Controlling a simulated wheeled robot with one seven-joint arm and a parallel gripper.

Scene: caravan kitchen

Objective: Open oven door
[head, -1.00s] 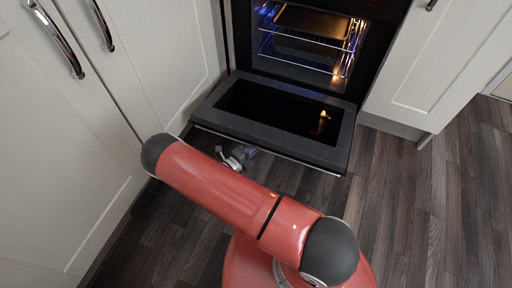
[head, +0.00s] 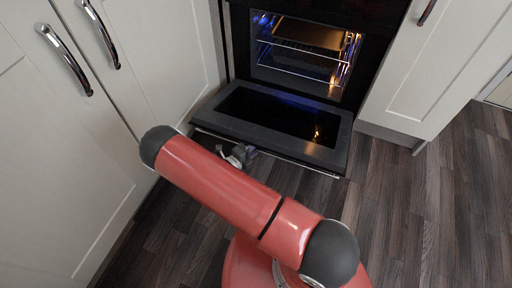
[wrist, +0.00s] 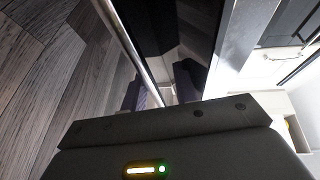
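The oven door (head: 330,155) is swung far down, close to level, in front of the oven (head: 235,60) in the head view. Its glass panel faces up, and the lit oven inside is exposed. My gripper (head: 238,156) is low at the door's front left edge, partly hidden by my red arm. In the wrist view, the oven door's long metal handle bar (wrist: 127,42) runs down toward my gripper (wrist: 160,90). The two fingers stand apart, with the bar's near end between or beside them. Contact is hard to tell.
Wire racks (head: 300,48) and a tray (head: 308,33) are inside the oven. White cabinets (head: 95,150) with chrome handles stand close on the left, and another white cabinet (head: 440,70) is on the right. The wood floor (head: 415,210) is clear at right.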

